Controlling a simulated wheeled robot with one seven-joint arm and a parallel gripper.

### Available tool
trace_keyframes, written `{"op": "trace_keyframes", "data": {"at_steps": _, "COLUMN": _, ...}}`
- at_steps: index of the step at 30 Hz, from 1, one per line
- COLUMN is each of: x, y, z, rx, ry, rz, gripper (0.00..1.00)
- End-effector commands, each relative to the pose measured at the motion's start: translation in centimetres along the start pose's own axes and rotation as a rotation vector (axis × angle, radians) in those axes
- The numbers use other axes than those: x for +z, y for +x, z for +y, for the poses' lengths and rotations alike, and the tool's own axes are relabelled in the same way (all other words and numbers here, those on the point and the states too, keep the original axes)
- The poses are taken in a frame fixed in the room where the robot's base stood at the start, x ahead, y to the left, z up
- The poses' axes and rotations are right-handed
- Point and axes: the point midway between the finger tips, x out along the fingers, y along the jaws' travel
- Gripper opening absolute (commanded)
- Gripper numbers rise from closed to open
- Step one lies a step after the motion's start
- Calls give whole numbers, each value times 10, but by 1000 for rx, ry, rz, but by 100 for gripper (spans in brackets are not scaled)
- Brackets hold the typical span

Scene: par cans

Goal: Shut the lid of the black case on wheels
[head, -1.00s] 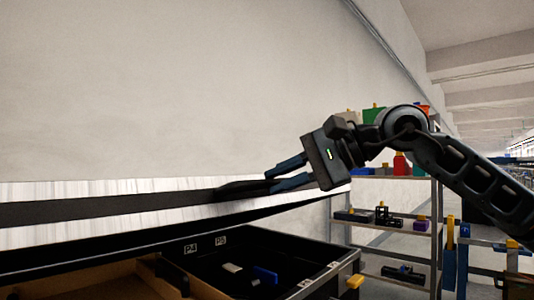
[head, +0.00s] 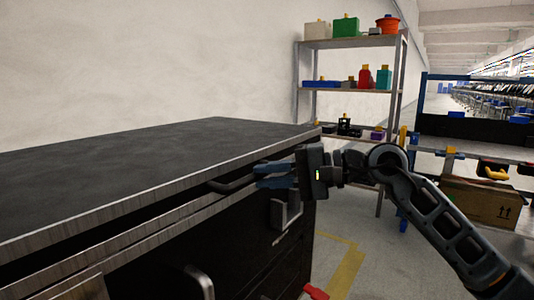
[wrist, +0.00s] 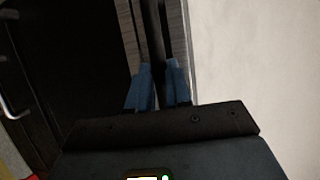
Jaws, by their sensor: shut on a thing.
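The black case (head: 170,265) fills the left of the head view. Its lid (head: 150,155) lies nearly level over it, with a dark top and a grey metal edge. A dark gap shows between lid edge and case rim, widest at the left. My gripper (head: 256,177) is at the lid's front edge, its blue fingers shut on the dark lid handle (head: 228,187). In the wrist view, a dark bar (wrist: 154,35) runs between the two fingers (wrist: 158,70). The case's inside and wheels are hidden.
The case front has handles (head: 200,280) and a latch-like fitting (head: 284,218). A shelf rack (head: 350,90) with coloured items stands behind. A bench with a cardboard box (head: 478,203) is at the right. Open floor with a yellow line (head: 345,265) lies between.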

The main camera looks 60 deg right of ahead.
Motion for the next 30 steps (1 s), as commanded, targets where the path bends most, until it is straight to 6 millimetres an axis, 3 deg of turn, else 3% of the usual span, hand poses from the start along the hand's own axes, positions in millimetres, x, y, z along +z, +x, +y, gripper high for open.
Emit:
{"op": "trace_keyframes", "data": {"at_steps": 9, "x": -3, "y": 2, "z": 23, "rx": 9, "ry": 5, "rz": 0, "gripper": 0}}
{"op": "trace_keyframes", "data": {"at_steps": 22, "x": -5, "y": 3, "z": 26, "rx": 12, "ry": 5, "rz": 3, "gripper": 0}}
{"op": "trace_keyframes", "data": {"at_steps": 23, "x": -5, "y": 3, "z": 26, "rx": 11, "ry": 5, "rz": 3, "gripper": 42}}
{"op": "trace_keyframes", "data": {"at_steps": 30, "x": -5, "y": 3, "z": 25, "rx": 11, "ry": 4, "rz": 2, "gripper": 44}}
